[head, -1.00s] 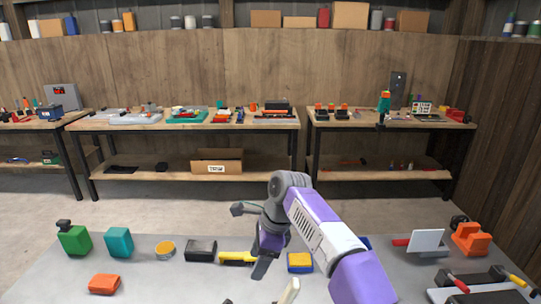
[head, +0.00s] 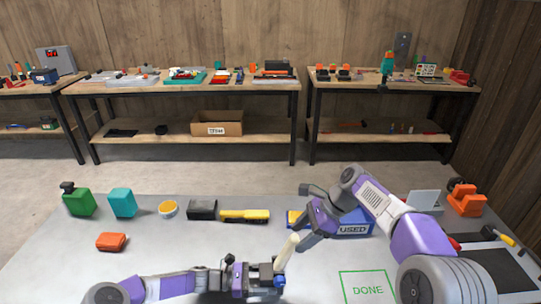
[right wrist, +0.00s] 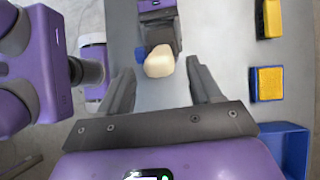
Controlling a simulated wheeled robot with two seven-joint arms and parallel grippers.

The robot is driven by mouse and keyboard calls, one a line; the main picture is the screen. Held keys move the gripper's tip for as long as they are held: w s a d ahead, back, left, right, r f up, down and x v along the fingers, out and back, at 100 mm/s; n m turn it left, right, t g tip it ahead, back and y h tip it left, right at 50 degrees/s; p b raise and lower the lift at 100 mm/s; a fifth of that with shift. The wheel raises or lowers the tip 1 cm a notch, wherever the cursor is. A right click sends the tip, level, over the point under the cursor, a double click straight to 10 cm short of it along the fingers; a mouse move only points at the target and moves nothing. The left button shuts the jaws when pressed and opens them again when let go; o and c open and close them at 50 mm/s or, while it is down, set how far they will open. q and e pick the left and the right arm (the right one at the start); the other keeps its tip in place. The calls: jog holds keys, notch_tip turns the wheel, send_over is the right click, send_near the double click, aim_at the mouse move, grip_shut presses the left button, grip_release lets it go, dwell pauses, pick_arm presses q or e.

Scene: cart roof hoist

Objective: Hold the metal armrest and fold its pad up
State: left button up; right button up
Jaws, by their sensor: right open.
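The armrest shows by its cream pad (head: 286,251), a slim piece tilted up out of my left gripper (head: 270,281) at the bottom of the head view. My left gripper appears shut on the armrest; the metal part is mostly hidden by its jaws. My right gripper (head: 302,226) is open, just above and right of the pad. In the right wrist view the rounded pad end (right wrist: 159,62) lies between the lines of the two open fingers, ahead of them, with a gap on both sides.
A blue bin marked USED (head: 353,230) stands behind my right gripper. A green DONE square (head: 367,288) is marked on the grey table. A yellow tool (head: 244,216), black block (head: 202,210) and orange block (head: 111,242) lie to the left.

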aim_at(288, 244)
jog(key=shift+x, duration=1.4)
jog(key=shift+c, duration=0.5)
jog(key=c, duration=0.5)
jog(key=shift+a, duration=0.1)
jog(key=shift+a+r, duration=0.25)
jog(key=shift+a, duration=0.6)
jog(key=shift+s+a, duration=0.1)
jog(key=shift+a, duration=0.05)
